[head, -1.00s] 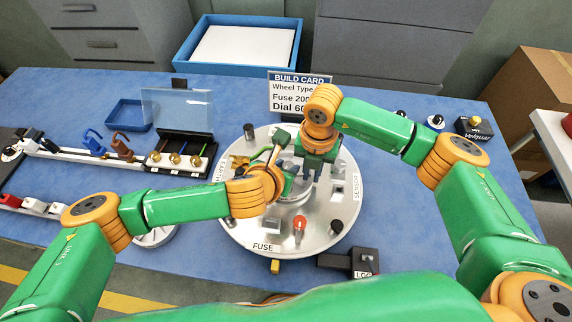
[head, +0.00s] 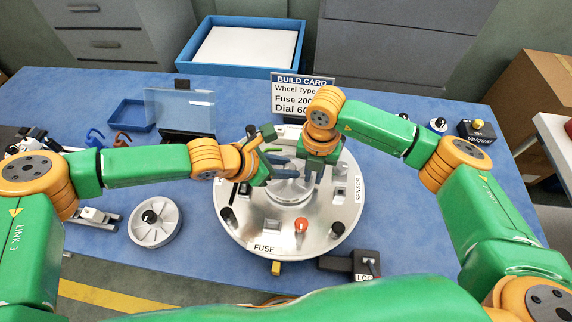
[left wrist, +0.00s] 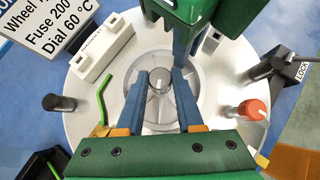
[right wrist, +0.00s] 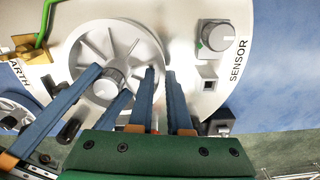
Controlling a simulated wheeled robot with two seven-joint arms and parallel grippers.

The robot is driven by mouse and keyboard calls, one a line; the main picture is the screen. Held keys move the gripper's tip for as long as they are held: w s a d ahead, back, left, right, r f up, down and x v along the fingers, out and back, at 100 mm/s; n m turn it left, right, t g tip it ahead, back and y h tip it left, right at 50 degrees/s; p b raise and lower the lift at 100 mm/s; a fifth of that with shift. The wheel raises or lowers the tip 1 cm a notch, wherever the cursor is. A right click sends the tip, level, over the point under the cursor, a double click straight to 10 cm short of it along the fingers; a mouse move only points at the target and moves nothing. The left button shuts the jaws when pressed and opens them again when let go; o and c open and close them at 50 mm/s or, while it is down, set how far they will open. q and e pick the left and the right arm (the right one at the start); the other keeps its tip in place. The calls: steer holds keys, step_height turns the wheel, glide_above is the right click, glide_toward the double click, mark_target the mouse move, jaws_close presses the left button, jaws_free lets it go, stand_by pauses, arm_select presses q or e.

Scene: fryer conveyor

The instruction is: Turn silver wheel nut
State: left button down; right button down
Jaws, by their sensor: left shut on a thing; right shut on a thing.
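The silver spoked wheel (head: 290,192) sits on the round steel plate (head: 243,232). Its silver nut (left wrist: 160,80) is at the hub, between the blue fingers of my left gripper (left wrist: 160,74). My left gripper is shut on the nut and comes in from the left in the head view (head: 272,168). The nut also shows in the right wrist view (right wrist: 108,82). My right gripper (right wrist: 160,72) is shut on the wheel's rim (right wrist: 86,52), on the side towards the SENSOR label. In the head view both hands partly hide the wheel.
A red-capped post (left wrist: 252,109), a grey sensor dial (right wrist: 218,37), a green wire (left wrist: 103,92) and dark posts stand around the plate. A spare wheel (head: 155,222) lies at the left. The build card (head: 300,94) stands behind.

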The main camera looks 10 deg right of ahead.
arm_select(q)
steer(key=shift+a+f, duration=0.1)
steer(key=shift+f, duration=0.05)
stand_by(0.4)
steer(key=c, duration=0.8)
jaws_free()
